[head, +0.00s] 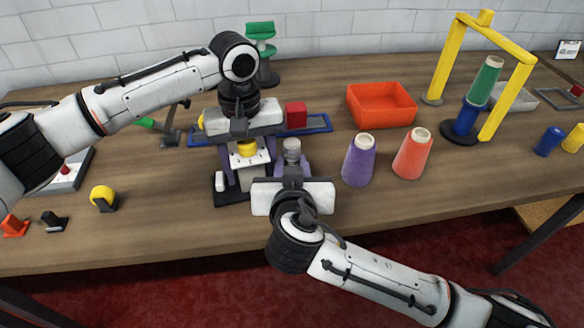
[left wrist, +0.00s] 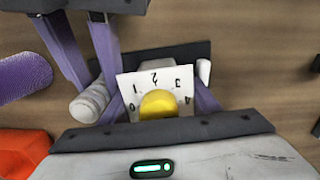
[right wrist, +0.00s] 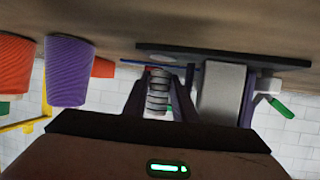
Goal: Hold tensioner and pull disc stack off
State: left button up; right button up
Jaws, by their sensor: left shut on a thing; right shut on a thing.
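The tensioner's white dial plate (head: 262,157) stands upright on a dark base (head: 232,198), with a yellow knob (head: 247,148) on its face. My left gripper (head: 248,160) reaches down from above and is shut on the tensioner, one finger on each side of the dial plate. The left wrist view shows the dial numbers (left wrist: 154,79). The grey disc stack (head: 291,150) sits just right of the dial; its ribbed side shows in the right wrist view (right wrist: 158,95). My right gripper (head: 292,168) comes from the front and is shut on the disc stack. The stack's shaft is hidden.
A purple cone (head: 359,160) and an orange cone (head: 412,154) stand close on the right. An orange bin (head: 381,104) is behind them. A blue tray (head: 318,123) with a red block (head: 295,115) lies behind the tensioner. A yellow frame (head: 440,62) stands far right.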

aim_at(292, 141)
jog(key=shift+r, duration=3.3)
